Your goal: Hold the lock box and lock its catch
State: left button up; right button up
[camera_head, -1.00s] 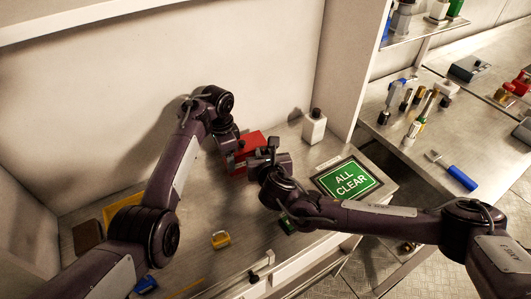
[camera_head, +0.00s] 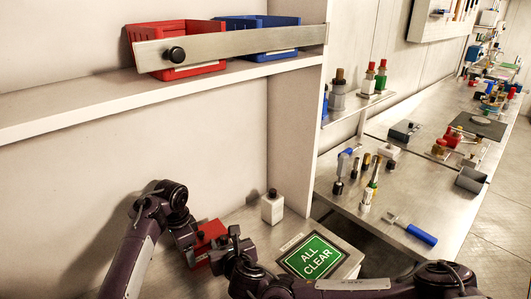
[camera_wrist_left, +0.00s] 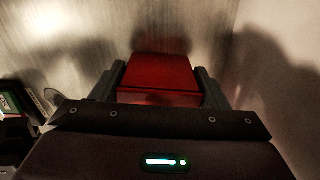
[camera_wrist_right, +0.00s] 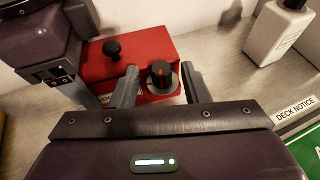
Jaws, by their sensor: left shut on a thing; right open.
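The red lock box (camera_head: 208,236) sits on the metal bench against the back wall. My left gripper (camera_wrist_left: 160,85) is shut on the lock box, one finger on each side of it. In the right wrist view the box (camera_wrist_right: 146,50) shows a black knob (camera_wrist_right: 112,48) on top and a black round catch (camera_wrist_right: 161,75) with a red mark on its front. My right gripper (camera_wrist_right: 162,88) is open, with its fingers on either side of the catch. Whether they touch it I cannot tell. In the head view my right gripper (camera_head: 232,245) hides part of the box.
A white bottle (camera_head: 272,207) stands right of the box. A green "ALL CLEAR" sign (camera_head: 313,256) lies at the bench's right end. A shelf (camera_head: 90,98) with red and blue bins is above. Another bench with tools (camera_head: 400,190) is at the right.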

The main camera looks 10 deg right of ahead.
jog(key=shift+w+d+n+g+y, duration=0.1)
jog(key=shift+d+n+g+y, duration=0.25)
jog(key=shift+n+y, duration=0.6)
jog(key=d+v, duration=0.1)
jog(key=v, duration=1.1)
jog(key=w+d+r+m+h, duration=0.5)
jog(key=w+d+r+m, duration=0.1)
jog(key=w+r+m, duration=0.4)
jog(key=w+d+r+m+h, duration=0.4)
jog(key=w+d+r+m, duration=0.2)
jog(key=w+r+m, duration=0.3)
jog(key=shift+w+r+m+h, duration=0.35)
jog(key=shift+w+m, duration=1.85)
jog(key=shift+m, duration=0.95)
jog(key=shift+d, duration=0.15)
